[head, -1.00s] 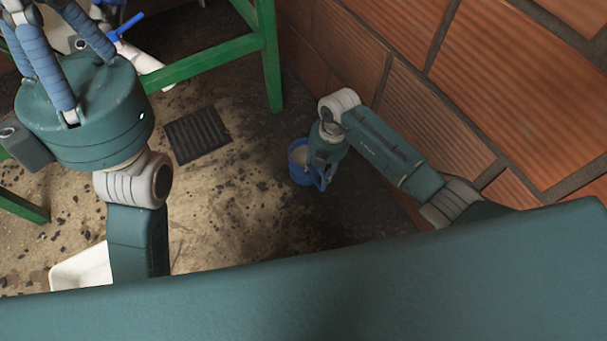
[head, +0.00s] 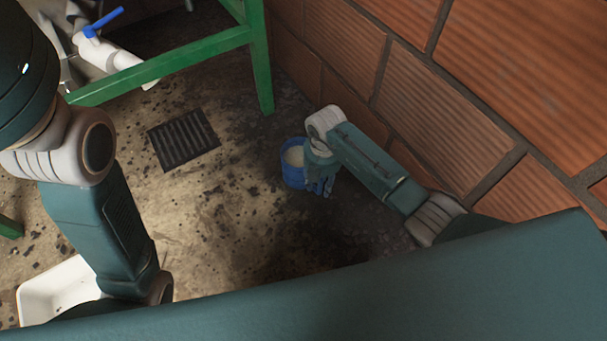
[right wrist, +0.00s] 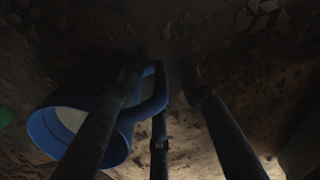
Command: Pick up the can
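The can is a blue mug-like can (head: 291,174) with a pale inside, upright on the dark floor near the brick wall. In the right wrist view the can (right wrist: 42,128) is at the left, with its blue handle (right wrist: 150,104) reaching toward the middle. My right gripper (head: 322,190) is low beside the can, on its handle side. In the right wrist view my right gripper (right wrist: 160,74) has its long dark fingers apart, around the handle area; contact cannot be told. Of my left gripper, only the housing (head: 22,75) shows at the upper left; its fingers are out of frame.
A green metal frame (head: 262,75) stands behind the can. A dark floor grate (head: 184,138) lies to the left. A white basin (head: 40,292) is at the lower left, and a white pipe with a blue valve (head: 110,55) at the upper left. The brick wall (head: 440,90) bounds the right.

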